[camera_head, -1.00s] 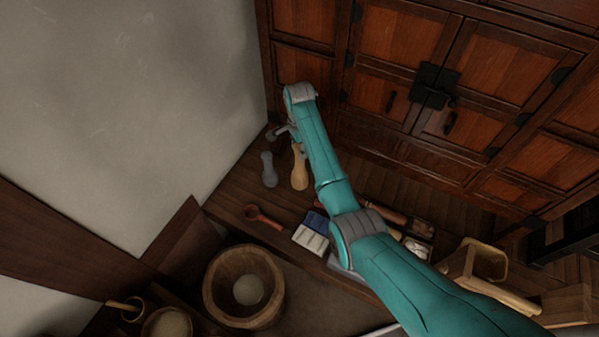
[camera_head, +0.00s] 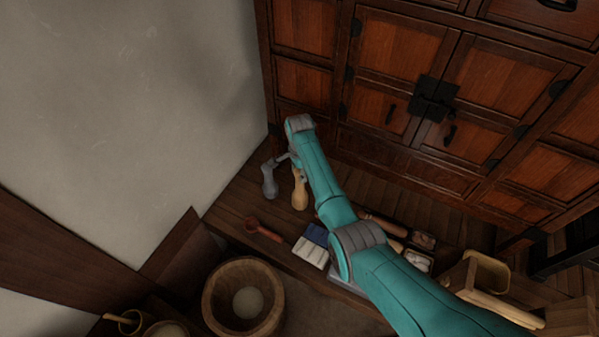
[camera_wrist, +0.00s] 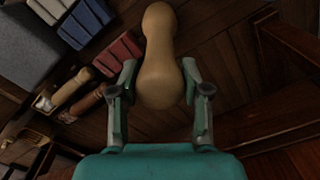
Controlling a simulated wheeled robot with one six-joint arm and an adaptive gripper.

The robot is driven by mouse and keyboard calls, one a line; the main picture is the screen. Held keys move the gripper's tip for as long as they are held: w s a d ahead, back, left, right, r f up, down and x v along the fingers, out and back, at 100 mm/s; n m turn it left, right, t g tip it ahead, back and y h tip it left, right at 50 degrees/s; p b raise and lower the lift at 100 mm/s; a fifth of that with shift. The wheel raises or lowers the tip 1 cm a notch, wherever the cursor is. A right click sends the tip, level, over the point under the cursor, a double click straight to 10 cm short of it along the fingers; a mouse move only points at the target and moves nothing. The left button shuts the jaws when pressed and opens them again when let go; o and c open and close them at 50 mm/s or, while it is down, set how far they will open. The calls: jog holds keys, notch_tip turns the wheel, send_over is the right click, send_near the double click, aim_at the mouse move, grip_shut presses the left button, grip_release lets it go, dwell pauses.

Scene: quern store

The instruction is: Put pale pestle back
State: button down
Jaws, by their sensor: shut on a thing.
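The pale pestle (camera_head: 300,192) is a tan, waisted piece with a rounded bulb. In the head view it is beneath my gripper (camera_head: 290,164), close to the right of a grey pestle (camera_head: 270,182). In the wrist view my gripper (camera_wrist: 160,82) is shut on the pale pestle (camera_wrist: 162,55), one finger on each side of its wide part, and its narrower end points away. My arm hides part of the area above it in the head view. I cannot tell whether its lower end touches the wooden shelf (camera_head: 238,205).
A red-brown spoon (camera_head: 264,230) and a blue-and-white block set (camera_head: 312,246) lie on the shelf; red blocks (camera_wrist: 118,55) show in the wrist view. A wooden bowl (camera_head: 215,302) stands in front. A cabinet (camera_head: 400,45) rises behind, a plaster wall (camera_head: 120,100) at left.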

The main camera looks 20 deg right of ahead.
jog(key=c, duration=0.5)
grip_release()
jog(key=shift+f, duration=0.1)
jog(key=shift+c, duration=0.2)
jog(key=r, duration=1)
jog(key=shift+s+r, duration=0.25)
jog(key=shift+r, duration=0.1)
jog(key=shift+s, duration=0.1)
